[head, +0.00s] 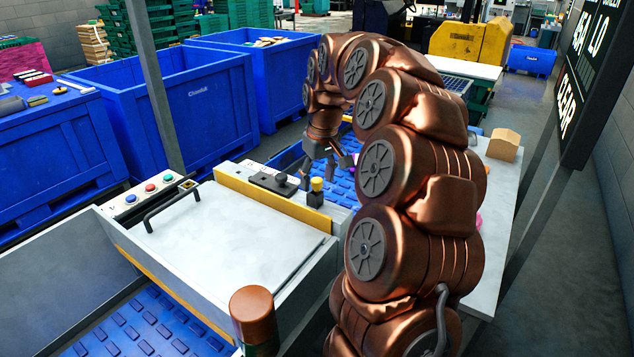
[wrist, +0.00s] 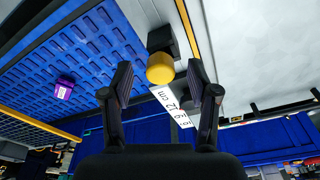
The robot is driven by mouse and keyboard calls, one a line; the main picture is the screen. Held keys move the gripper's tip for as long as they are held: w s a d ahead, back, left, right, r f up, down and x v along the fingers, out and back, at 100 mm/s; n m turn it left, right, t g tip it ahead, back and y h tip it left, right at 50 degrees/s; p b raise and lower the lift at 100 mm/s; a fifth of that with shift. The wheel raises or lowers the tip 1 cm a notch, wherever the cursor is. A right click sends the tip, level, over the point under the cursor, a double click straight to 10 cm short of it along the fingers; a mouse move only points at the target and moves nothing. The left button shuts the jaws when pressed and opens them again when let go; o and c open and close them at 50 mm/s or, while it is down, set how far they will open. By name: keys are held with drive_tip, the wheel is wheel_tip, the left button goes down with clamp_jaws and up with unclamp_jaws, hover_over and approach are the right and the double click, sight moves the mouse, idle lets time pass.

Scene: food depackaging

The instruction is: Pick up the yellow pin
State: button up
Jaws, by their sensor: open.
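The yellow pin (head: 317,184) stands upright on a dark block at the end of the yellow-edged machine rail in the head view. In the wrist view the yellow pin (wrist: 160,68) shows as a round yellow knob on a dark block, between and a little beyond the fingertips. My gripper (head: 331,168) hangs just above and beside the pin in the head view. In the wrist view my gripper (wrist: 160,80) has its two fingers spread apart with nothing between them. I cannot tell the exact gap to the pin.
A white lid with a grey handle (head: 172,207) lies left. The blue conveyor (wrist: 85,60) holds a small purple item (wrist: 64,89). A white label (wrist: 172,104) reads in cm.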

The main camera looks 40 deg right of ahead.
drive_tip(key=shift+w+f, duration=0.1)
drive_tip(key=shift+f, duration=0.55)
clamp_jaws()
drive_tip(key=shift+r, duration=0.1)
